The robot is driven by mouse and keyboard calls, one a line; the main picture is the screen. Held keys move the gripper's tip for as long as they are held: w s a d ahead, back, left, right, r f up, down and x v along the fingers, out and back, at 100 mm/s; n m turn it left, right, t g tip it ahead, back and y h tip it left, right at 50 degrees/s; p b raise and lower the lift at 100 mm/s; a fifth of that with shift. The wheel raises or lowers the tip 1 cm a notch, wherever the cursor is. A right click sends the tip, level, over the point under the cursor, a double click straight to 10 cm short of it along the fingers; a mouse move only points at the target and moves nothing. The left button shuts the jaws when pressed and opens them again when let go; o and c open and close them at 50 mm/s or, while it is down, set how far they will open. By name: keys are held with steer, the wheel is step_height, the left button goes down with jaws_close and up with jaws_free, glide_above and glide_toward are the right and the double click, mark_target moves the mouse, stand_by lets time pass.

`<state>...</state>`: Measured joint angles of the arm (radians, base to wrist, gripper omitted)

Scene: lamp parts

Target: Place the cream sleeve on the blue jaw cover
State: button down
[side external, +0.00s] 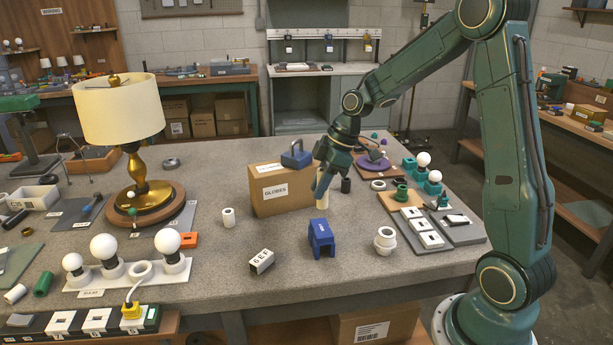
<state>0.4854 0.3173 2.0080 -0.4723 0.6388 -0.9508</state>
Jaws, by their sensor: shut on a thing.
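The cream sleeve (322,201) is a slim upright cylinder between the fingers of my gripper (321,188). My gripper points down and is shut on the sleeve's upper part, which the fingers partly hide. I cannot tell whether the sleeve's lower end touches the table. The blue jaw cover (321,238) is a blocky arch-shaped piece standing on the grey table, nearer the camera than the sleeve. The sleeve is behind it and apart from it.
A black cylinder (346,185) is close on the right. Bare table lies between.

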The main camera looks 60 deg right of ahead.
steer(key=shift+f, duration=0.95)
steer(key=shift+f, duration=0.1)
steer(key=shift+f, duration=2.05)
steer(key=shift+f, duration=0.15)
steer(key=c, duration=1.3)
jaws_free()
steer(key=shift+o, duration=0.2)
steer(key=v, duration=1.2)
steer(key=shift+r, duration=0.2)
steer(key=shift+a, duration=0.1)
